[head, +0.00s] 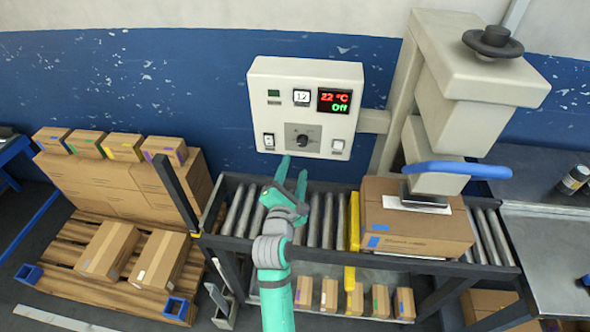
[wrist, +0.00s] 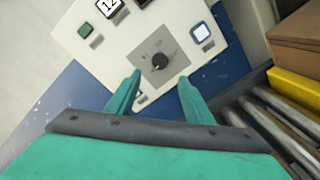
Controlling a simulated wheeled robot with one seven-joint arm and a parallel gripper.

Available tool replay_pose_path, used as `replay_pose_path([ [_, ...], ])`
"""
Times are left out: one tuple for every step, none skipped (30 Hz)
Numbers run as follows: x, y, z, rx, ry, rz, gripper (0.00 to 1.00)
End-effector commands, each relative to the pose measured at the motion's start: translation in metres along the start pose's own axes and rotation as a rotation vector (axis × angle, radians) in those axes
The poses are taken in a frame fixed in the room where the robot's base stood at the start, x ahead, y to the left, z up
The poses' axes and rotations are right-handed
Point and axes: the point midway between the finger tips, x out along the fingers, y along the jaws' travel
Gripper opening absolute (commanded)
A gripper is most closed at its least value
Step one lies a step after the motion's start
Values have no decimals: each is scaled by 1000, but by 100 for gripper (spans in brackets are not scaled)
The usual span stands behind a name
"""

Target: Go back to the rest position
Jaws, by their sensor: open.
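My gripper (head: 292,176) is teal with two fingers. It is open and empty, held over the roller conveyor (head: 240,210) just below the control panel (head: 263,86). The panel is a pale box on the wall side with a red and green display (head: 334,100) reading 22 °C and Off, a small display with 12, switches and a black knob (head: 302,141). In the wrist view my gripper (wrist: 160,88) points at the panel, with the knob (wrist: 160,61) framed between the fingertips. I cannot tell the exact gap, but no contact shows.
A cardboard box (head: 410,238) sits on the conveyor under the press-like machine (head: 468,75) with a blue handle. A yellow bar (head: 354,222) stands beside the box. Stacked boxes on a wooden pallet (head: 55,240) are at left. Several small boxes line the lower shelf.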

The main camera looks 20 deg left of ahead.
Motion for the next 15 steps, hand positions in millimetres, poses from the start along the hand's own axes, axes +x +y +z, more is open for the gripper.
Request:
replay_pose_path([
  [0,0,0,0,0,0,47],
  [0,0,0,0,0,0,47],
  [0,0,0,0,0,0,47],
  [0,0,0,0,-1,0,47],
  [0,0,0,0,-1,-1,47],
  [0,0,1,0,-1,-1,47],
  [0,-1,1,0,-1,-1,47],
  [0,-1,1,1,-1,-1,47],
  [0,-2,0,6,0,-2,47],
  [-2,-3,-1,15,1,-2,47],
  [-3,-5,-2,29,3,-3,47],
  [-7,-9,-5,55,6,-5,47],
  [-11,-12,-8,83,9,-7,47],
  [-15,-17,-10,116,12,-11,47],
  [-22,-24,-14,170,15,-14,47],
])
